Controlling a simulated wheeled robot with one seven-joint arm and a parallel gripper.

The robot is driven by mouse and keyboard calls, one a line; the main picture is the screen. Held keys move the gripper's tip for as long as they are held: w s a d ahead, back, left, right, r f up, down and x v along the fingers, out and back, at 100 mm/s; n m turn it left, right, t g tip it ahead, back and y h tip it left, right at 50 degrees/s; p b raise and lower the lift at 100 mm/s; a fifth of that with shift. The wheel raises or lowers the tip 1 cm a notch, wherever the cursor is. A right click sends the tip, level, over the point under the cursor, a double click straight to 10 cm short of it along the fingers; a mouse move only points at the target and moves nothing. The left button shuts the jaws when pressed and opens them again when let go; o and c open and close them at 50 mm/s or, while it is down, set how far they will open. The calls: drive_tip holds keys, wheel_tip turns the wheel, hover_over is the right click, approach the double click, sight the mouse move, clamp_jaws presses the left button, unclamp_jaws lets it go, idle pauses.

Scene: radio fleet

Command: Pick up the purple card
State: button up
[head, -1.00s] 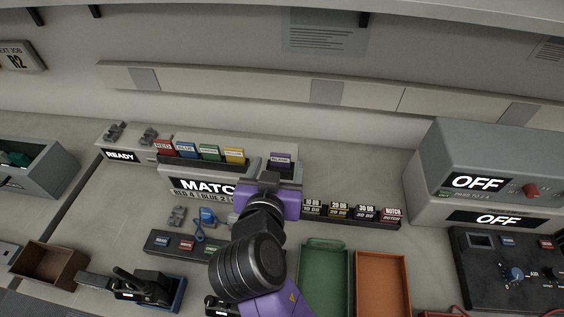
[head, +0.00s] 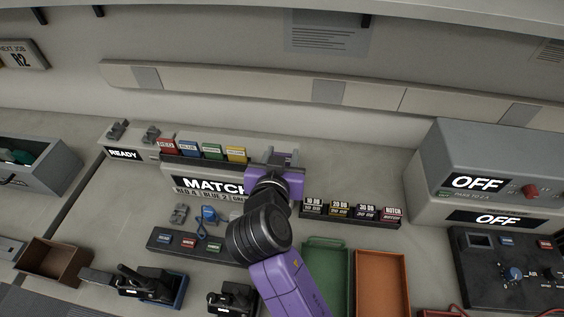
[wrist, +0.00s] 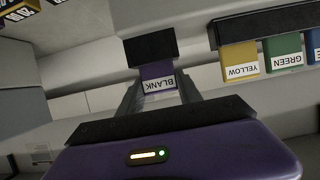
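The purple card (wrist: 158,76) has a white label reading BLANK, upside down in the wrist view. It sits in a dark holder (wrist: 150,46). My gripper (wrist: 160,92) is open, with one grey finger on each side of the card and its tips close to it. I cannot tell whether either finger touches the card. In the head view my gripper (head: 274,163) is at the right end of the card rack and hides most of the card.
Red (head: 167,146), blue (head: 188,149), green (head: 211,151) and yellow (head: 236,155) cards stand in the rack just left of my gripper. A dark rack of labelled blocks (head: 350,212) is to the right. Green (head: 325,270) and orange (head: 382,280) trays lie in front.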

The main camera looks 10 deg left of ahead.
drive_tip(key=shift+c, duration=0.8)
wheel_tip(320, 180, up, 20)
drive_tip(key=b, duration=0.1)
